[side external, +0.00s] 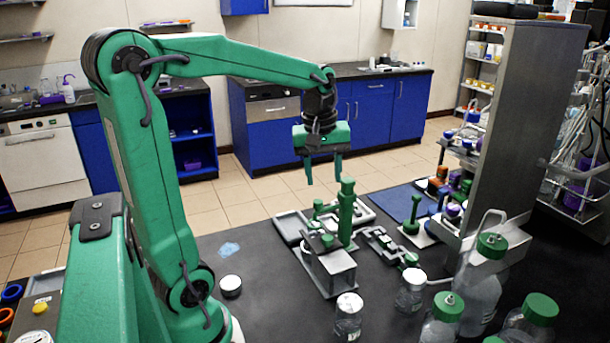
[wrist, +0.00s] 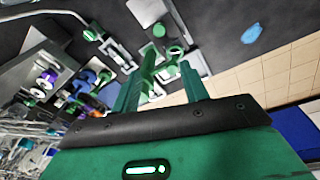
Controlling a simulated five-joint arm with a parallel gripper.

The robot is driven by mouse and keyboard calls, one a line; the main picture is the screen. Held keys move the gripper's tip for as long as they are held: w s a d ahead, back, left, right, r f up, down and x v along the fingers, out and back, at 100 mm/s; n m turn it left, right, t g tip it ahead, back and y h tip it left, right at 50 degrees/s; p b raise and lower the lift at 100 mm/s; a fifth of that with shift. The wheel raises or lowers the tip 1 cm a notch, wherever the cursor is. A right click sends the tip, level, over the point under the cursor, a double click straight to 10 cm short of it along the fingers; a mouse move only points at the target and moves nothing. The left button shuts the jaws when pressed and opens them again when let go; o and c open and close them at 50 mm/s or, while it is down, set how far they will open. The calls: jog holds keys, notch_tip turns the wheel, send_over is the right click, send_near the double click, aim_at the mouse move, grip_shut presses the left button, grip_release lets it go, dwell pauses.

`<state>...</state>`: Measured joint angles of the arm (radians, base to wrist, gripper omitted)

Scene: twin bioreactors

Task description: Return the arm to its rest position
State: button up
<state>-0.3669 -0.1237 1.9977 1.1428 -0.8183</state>
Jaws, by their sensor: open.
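My green arm reaches across the bench from the left in the side external view. My gripper (side external: 325,170) hangs from its end with the two fingers pointing down, apart and empty. It is above and behind the grey fixture (side external: 335,272) with green parts, close to the tall green post (side external: 347,212) in the picture. The wrist view shows the gripper (wrist: 160,88) with its two green fingers spread. Nothing is clearly held between them. The green post (wrist: 150,62) shows beyond the fingers there.
The black bench (side external: 255,265) holds several green-capped bottles (side external: 478,285) at front right and a small white-lidded jar (side external: 230,286) near my base. A tall grey cabinet (side external: 510,130) stands at right. Blue cupboards (side external: 370,110) line the back wall. The air above the bench's left part is open.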

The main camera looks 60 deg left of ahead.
jog(key=s+d+m+t, duration=0.4)
jog(key=s+d+m, duration=0.5)
jog(key=d+m, duration=0.3)
jog(key=shift+s+d+f+m+h, duration=0.25)
jog(key=shift+s+f+m, duration=0.2)
jog(key=shift+m, duration=0.35)
dwell(0.3)
